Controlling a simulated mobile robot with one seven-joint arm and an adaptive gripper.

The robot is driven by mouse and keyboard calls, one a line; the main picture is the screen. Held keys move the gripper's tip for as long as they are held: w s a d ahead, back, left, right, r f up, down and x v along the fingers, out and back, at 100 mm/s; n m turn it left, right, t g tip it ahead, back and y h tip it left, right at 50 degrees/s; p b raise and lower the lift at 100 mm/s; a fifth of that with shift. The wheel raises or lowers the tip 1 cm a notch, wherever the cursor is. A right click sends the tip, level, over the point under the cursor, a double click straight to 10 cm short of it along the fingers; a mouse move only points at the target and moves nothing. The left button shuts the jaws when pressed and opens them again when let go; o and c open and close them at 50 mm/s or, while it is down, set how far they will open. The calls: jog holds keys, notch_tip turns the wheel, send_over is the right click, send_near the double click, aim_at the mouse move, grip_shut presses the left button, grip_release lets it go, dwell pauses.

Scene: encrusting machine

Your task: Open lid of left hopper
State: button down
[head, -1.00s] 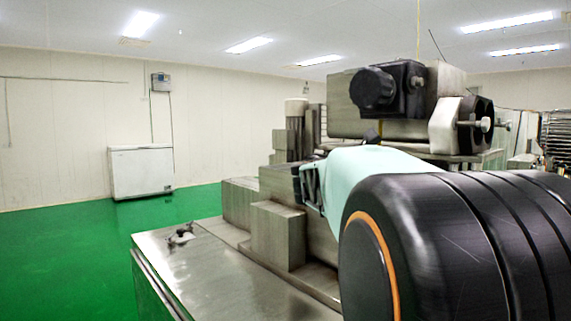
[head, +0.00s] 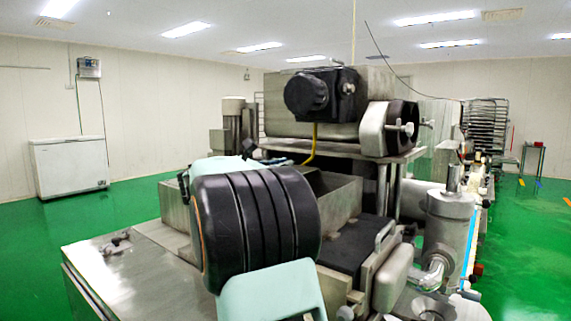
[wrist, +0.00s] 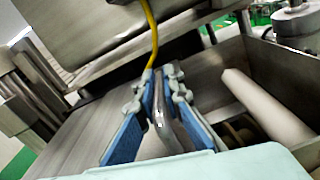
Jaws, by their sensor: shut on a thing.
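In the wrist view my gripper (wrist: 168,76), with blue finger pads, is shut on a curved metal handle (wrist: 161,118). The handle stands over a flat grey metal panel (wrist: 95,115), which looks like the left hopper's lid. Right of the panel, an open metal hopper (wrist: 283,82) shows a pale roller inside. In the head view the open hopper box (head: 338,192) stands mid-picture, partly behind my arm. My gripper and the held handle are mostly hidden there by my arm, so the lid's exact tilt is hard to tell.
A dark flat cover (head: 352,246) with its own handle (head: 385,236) lies right of the open box. A black motor unit (head: 320,92) overhangs the hoppers. A steel cylinder (head: 447,235) stands at the right. A yellow cable (wrist: 151,35) hangs close to my fingertips.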

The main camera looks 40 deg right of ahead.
jog(key=shift+r, duration=0.1)
jog(key=c, duration=2)
grip_release()
jog(key=shift+c, duration=0.2)
jog(key=v, duration=1.2)
